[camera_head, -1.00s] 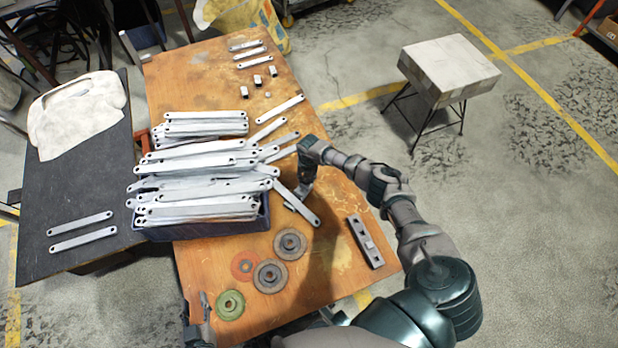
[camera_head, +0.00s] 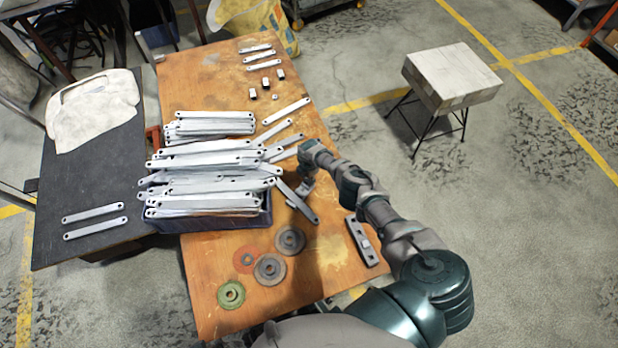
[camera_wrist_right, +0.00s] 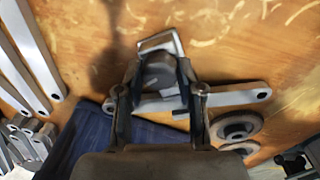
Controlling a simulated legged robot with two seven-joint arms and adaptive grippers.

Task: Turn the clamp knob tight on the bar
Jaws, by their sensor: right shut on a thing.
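My right gripper (camera_head: 303,188) reaches down over the front right of the table. In the right wrist view its fingers (camera_wrist_right: 157,92) are shut on a dark round knob (camera_wrist_right: 157,72). The knob belongs to a clamp, whose pale metal frame (camera_wrist_right: 172,42) shows beyond the fingers. A grey metal bar (camera_head: 309,213) lies slantwise under the gripper; it also shows in the right wrist view (camera_wrist_right: 237,97), passing behind the fingers at the clamp. The fingers hide part of the clamp, so I cannot tell how tightly it sits on the bar. My left gripper is not in view.
A dark blue bin (camera_head: 205,223) heaped with metal bars stands left of the gripper. Grey discs (camera_head: 269,269), a red disc and a green disc (camera_head: 231,294) lie in front. A grey block with holes (camera_head: 361,240) lies right. Loose bars and small clamps lie farther back.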

